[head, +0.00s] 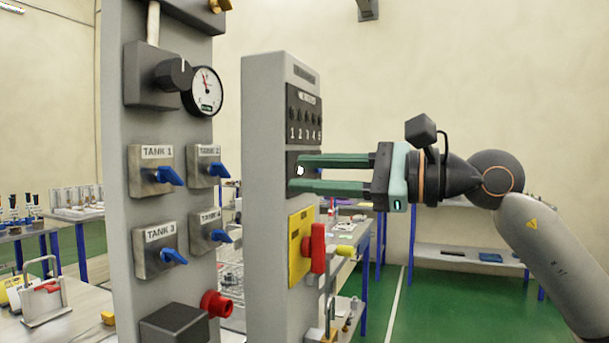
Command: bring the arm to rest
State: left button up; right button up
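My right gripper (299,173) reaches in from the right, with its two green fingers pointing left. The fingers are parted, one above the other, with a clear gap and nothing held between them. Their tips are in front of a dark plate (293,168) with a small white spot on the grey narrow post (262,220). I cannot tell whether the tips touch the plate. My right arm (553,262) runs back to the lower right. My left gripper is not in view.
A grey panel (120,220) at left carries a gauge (206,91), a black knob and blue-handled tank valves (168,177). Below the gripper are a yellow plate with a red handle (317,248). Tables stand behind. Green floor (440,305) is clear at right.

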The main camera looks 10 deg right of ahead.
jog(key=w+a+f+m+g+y+p, duration=0.1)
jog(key=a+f+m+y+p, duration=0.15)
jog(key=f+m, duration=0.3)
jog(key=w+a+f+m+y+p, duration=0.1)
jog(key=a+f+m+y, duration=0.2)
jog(key=f+m, duration=0.25)
jog(key=d+f+m+t+h+p, duration=0.1)
jog(key=d+f+m+t+h, duration=0.3)
jog(key=f+m, duration=0.8)
jog(key=d+f+m+t+h+p, duration=0.2)
jog(key=f+m+t+h, duration=0.4)
jog(key=f+m, duration=0.6)
jog(key=s+d+f+m+g+h+p, duration=0.1)
jog(key=s+d+f+m+g+h, duration=0.2)
jog(key=f+m, duration=0.4)
jog(key=s+d+f+m+g+h, duration=0.1)
jog(key=s+f+m+h, duration=0.4)
jog(key=f, duration=0.4)
jog(key=s+f+m+g, duration=0.3)
jog(key=s+f, duration=0.3)
jog(key=s, duration=0.2)
jog(key=s+d+f+m+g+p, duration=0.1)
jog(key=s+f+m+g, duration=0.2)
jog(key=s+f, duration=0.3)
jog(key=s+m, duration=0.1)
jog(key=s, duration=0.2)
jog(key=shift+f+p, duration=0.15)
jog(key=shift+p, duration=0.15)
jog(key=shift+d, duration=0.1)
